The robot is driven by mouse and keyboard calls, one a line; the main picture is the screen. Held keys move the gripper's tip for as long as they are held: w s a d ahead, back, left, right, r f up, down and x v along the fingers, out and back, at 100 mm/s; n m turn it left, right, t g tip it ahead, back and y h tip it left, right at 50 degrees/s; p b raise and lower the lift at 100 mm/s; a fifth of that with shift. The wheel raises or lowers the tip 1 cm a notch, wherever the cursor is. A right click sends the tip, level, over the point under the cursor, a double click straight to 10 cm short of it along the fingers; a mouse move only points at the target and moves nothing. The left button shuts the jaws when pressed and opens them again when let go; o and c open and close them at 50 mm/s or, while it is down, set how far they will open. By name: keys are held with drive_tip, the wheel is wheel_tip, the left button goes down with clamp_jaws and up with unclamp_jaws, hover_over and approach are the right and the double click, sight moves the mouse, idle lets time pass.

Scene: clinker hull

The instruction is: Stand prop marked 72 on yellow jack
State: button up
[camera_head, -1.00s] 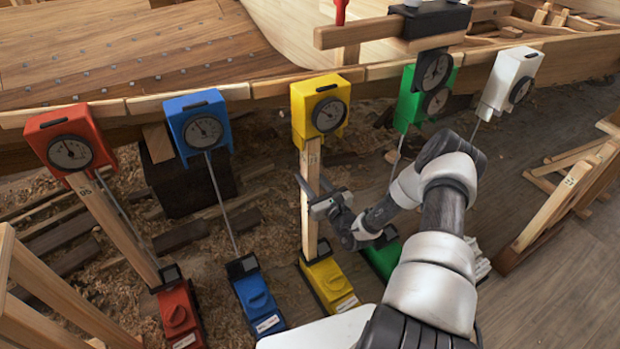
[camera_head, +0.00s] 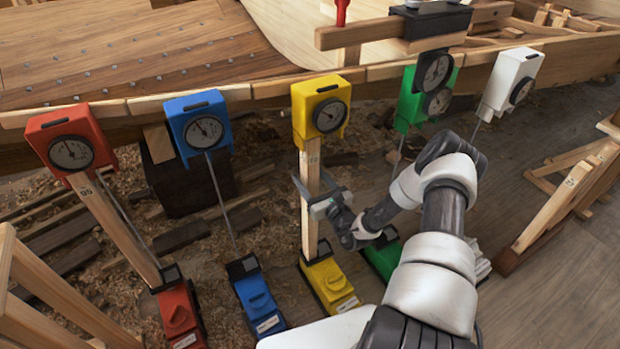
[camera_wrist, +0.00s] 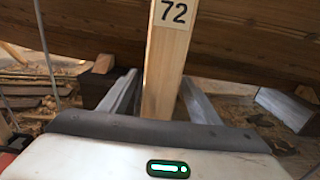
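The prop marked 72 (camera_head: 311,215) is a pale wooden post. It stands nearly upright, its foot at the yellow jack (camera_head: 328,283) and its top under the yellow dial box (camera_head: 321,108). The wrist view shows its black 72 label (camera_wrist: 174,13) above my gripper. My gripper (camera_head: 310,180) reaches in from the right at mid-height of the prop. Its fingers (camera_wrist: 161,90) lie one on each side of the post, with a narrow gap visible at the left finger. It looks open around the prop. The foot's exact contact with the jack is too small to tell.
Red (camera_head: 180,315), blue (camera_head: 257,300) and green (camera_head: 383,258) jacks stand alongside, with dial boxes above. A prop marked 95 (camera_head: 112,225) leans on the red jack. Wooden trestles stand at far left and right. The hull (camera_head: 120,112) runs overhead.

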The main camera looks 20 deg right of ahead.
drive_tip(key=shift+s+f, duration=0.1)
drive_tip(key=shift+f, duration=0.05)
drive_tip(key=s+d+p, duration=0.3)
drive_tip(key=s, duration=1.4)
drive_tip(key=shift+d+p, duration=0.15)
drive_tip(key=shift+p, duration=0.25)
drive_tip(key=shift+s+d+p, duration=0.15)
drive_tip(key=shift+s+d, duration=0.1)
drive_tip(key=shift+s, duration=1)
drive_tip(key=shift+s+d+p, duration=0.15)
drive_tip(key=shift+s+d, duration=0.05)
drive_tip(key=shift+s, duration=1)
